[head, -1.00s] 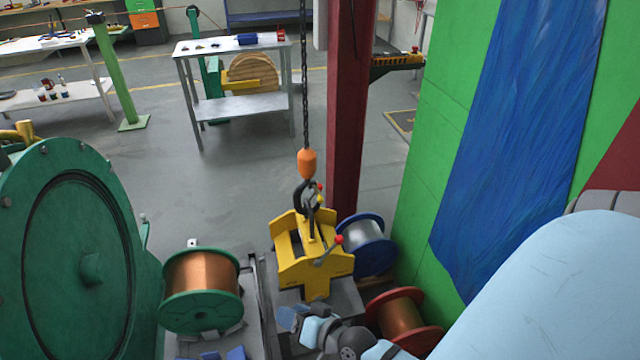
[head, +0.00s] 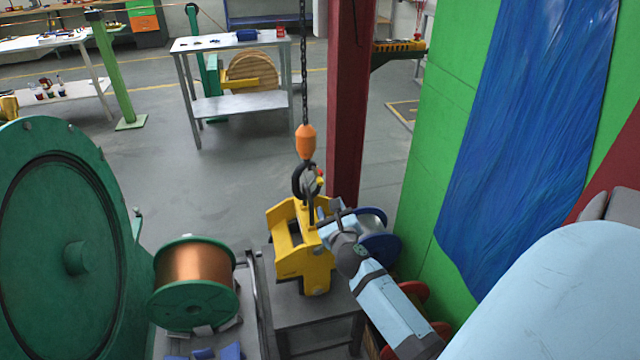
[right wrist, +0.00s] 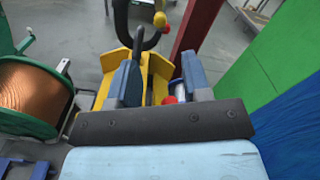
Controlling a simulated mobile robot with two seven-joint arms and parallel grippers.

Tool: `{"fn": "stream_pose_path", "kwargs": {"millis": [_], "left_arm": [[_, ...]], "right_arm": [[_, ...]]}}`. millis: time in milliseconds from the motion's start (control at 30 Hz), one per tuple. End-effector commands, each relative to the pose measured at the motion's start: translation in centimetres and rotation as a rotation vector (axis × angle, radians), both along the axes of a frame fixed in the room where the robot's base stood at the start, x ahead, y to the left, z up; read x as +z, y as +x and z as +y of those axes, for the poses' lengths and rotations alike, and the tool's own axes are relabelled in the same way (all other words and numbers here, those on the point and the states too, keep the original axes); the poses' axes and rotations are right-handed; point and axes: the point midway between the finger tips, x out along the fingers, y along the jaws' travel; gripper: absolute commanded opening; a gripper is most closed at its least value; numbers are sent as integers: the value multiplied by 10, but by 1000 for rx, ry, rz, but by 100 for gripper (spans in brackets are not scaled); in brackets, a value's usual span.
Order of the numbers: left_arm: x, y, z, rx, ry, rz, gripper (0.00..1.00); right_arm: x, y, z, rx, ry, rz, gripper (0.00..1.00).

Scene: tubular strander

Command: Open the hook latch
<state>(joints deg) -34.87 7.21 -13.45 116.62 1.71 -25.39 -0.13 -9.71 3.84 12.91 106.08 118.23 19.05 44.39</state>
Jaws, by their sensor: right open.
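The dark crane hook (head: 298,182) hangs below an orange block and engages the top of the yellow lifting frame (head: 318,272). A small latch piece with a yellow knob (head: 320,181) sits at the hook's right side. In the right wrist view the hook (right wrist: 122,22) is at top centre, with the yellow knob (right wrist: 160,19) beside it. My right gripper (head: 326,214) is just right of and below the hook. Contact with the latch cannot be told. My left gripper is out of view.
A copper spool (head: 193,282) and a green disc (head: 75,250) stand at left. A blue-rimmed spool (head: 380,245) lies behind my right forearm. A dark red column (head: 347,120) rises behind the hook, and a green wall (head: 425,170) borders the right.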

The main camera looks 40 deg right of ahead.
Motion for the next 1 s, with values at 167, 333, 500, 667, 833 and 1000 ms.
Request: {"fn": "stream_pose_path", "kwargs": {"millis": [167, 333, 500, 667, 833, 1000], "left_arm": [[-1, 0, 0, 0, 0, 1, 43], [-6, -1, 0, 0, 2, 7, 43], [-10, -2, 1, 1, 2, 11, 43], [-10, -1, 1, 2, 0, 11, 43], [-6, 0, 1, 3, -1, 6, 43], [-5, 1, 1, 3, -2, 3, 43]], "right_arm": [[2, 33, -18, 0, -3, -2, 44], [1, 65, -36, 0, -5, -1, 44], [1, 90, -49, 1, -6, 0, 44], [0, 102, -56, 0, -4, 1, 44], [1, 106, -58, 2, -4, 1, 44], [1, 106, -58, 2, -5, 1, 44]]}}
